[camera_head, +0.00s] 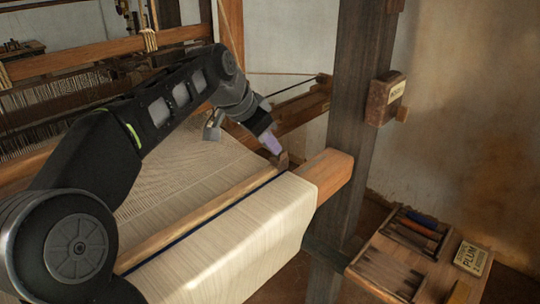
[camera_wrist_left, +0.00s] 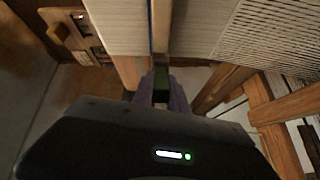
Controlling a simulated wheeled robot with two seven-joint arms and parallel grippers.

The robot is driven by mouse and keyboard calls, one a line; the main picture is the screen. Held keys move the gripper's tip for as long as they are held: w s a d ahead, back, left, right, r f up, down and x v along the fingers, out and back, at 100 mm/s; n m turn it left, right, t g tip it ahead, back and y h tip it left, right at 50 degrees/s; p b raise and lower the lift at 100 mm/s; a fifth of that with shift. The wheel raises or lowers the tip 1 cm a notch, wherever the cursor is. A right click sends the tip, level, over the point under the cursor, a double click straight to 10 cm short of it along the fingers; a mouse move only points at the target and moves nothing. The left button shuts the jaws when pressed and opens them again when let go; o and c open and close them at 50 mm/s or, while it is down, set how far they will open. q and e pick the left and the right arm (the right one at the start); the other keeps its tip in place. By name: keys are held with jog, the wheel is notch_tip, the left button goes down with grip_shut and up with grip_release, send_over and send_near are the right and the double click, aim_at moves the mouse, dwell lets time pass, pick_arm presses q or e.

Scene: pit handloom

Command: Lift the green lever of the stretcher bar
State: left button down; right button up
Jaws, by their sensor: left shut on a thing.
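The stretcher bar (camera_head: 200,213) is a long wooden strip lying across the pale woven cloth, with a dark blue line along its near side. It also shows in the wrist view (camera_wrist_left: 161,28), running away from my fingers. My left gripper (camera_head: 272,146) is at the bar's far right end, just above a small brown end piece (camera_head: 283,160). In the wrist view its purple fingers (camera_wrist_left: 161,92) are shut on the small dark green lever (camera_wrist_left: 161,80), one finger on each side. In the head view the lever is hidden by the gripper. My right gripper is not in view.
A thick wooden beam (camera_head: 328,172) and a dark upright post (camera_head: 355,110) stand just right of the bar's end. A wooden tool tray (camera_head: 375,268) with a PLUM label (camera_head: 472,258) is at lower right. Warp threads (camera_head: 185,165) stretch behind the bar.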

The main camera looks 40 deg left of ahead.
pick_arm(q)
jog(key=shift+f, duration=0.1)
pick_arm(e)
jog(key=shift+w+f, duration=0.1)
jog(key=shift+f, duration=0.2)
pick_arm(q)
jog(key=c, duration=1.3)
grip_release()
jog(key=shift+s, duration=0.1)
jog(key=v, duration=0.8)
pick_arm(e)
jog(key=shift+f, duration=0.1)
